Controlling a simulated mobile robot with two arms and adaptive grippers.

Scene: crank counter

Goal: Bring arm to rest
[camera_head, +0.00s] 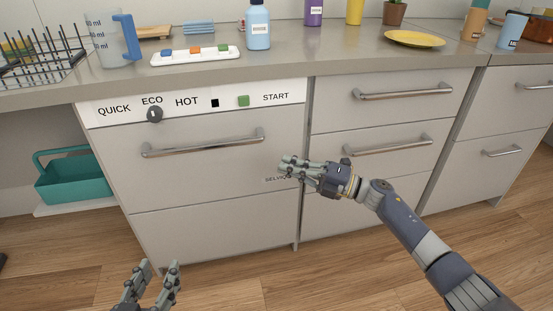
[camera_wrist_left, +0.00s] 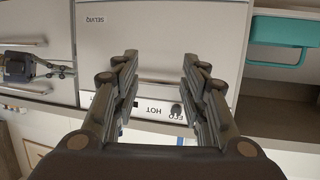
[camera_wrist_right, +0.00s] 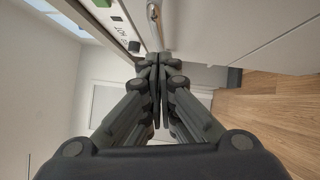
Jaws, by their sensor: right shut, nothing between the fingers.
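My right gripper (camera_head: 287,166) is shut and empty. It hangs in front of the dishwasher front, near its right edge, with the arm reaching in from the lower right. In the right wrist view its fingertips (camera_wrist_right: 154,62) meet, with a metal handle (camera_wrist_right: 153,20) beyond them. My left gripper (camera_head: 160,268) is open and empty at the bottom of the head view, low in front of the dishwasher. Its spread fingers (camera_wrist_left: 157,65) also show in the left wrist view, facing the dishwasher panel.
The dishwasher (camera_head: 185,175) is closed, with a bar handle (camera_head: 203,143), a knob (camera_head: 154,114) and a green button (camera_head: 243,100). Closed drawers (camera_head: 385,120) stand to its right. A teal caddy (camera_head: 85,180) sits in the open space at left. Bottles, a plate and a rack crowd the counter (camera_head: 345,50).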

